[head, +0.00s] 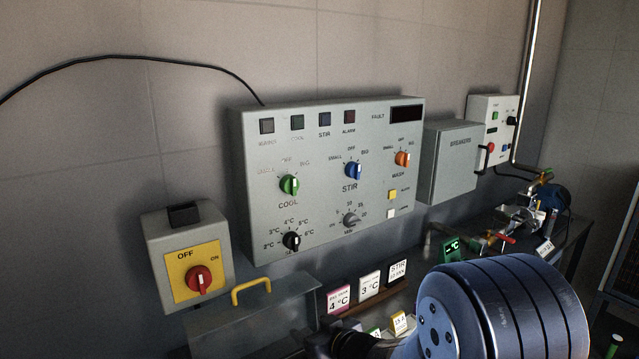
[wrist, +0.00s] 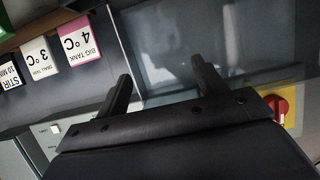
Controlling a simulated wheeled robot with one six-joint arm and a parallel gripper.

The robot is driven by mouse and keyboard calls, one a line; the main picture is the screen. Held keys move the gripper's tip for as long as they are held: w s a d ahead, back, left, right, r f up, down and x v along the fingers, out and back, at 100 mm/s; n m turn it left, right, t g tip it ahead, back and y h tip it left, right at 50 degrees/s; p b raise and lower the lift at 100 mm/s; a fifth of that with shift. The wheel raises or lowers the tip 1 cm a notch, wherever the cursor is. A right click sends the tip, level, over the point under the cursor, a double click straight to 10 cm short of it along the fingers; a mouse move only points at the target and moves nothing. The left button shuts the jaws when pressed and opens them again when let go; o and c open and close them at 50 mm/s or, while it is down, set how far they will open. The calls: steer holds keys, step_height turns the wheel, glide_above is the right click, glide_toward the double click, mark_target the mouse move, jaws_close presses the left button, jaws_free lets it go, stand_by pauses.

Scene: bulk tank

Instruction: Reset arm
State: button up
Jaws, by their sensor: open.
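My gripper (wrist: 163,78) shows in the wrist view with its two dark fingers apart and nothing between them. Beyond the fingers is a grey, slightly shiny surface. In the head view my blue-grey arm link fills the lower right, and a dark part of my arm shows at the bottom edge; the fingertips cannot be made out there. The control panel (head: 330,222) on the wall has a green COOL knob (head: 289,184), a blue STIR knob (head: 353,170) and an orange WASH knob (head: 402,159).
A switch box with a red knob (head: 199,279) is at left; that knob also shows in the wrist view (wrist: 278,108). A grey box with a yellow handle (head: 251,290) and cards like the 4 °C card (head: 338,299) are below the panel. The breakers box (head: 455,165) is right.

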step_height(320, 180, down, 10)
steer(key=b, duration=0.3)
steer(key=shift+r, duration=0.15)
steer(key=shift+d, duration=0.15)
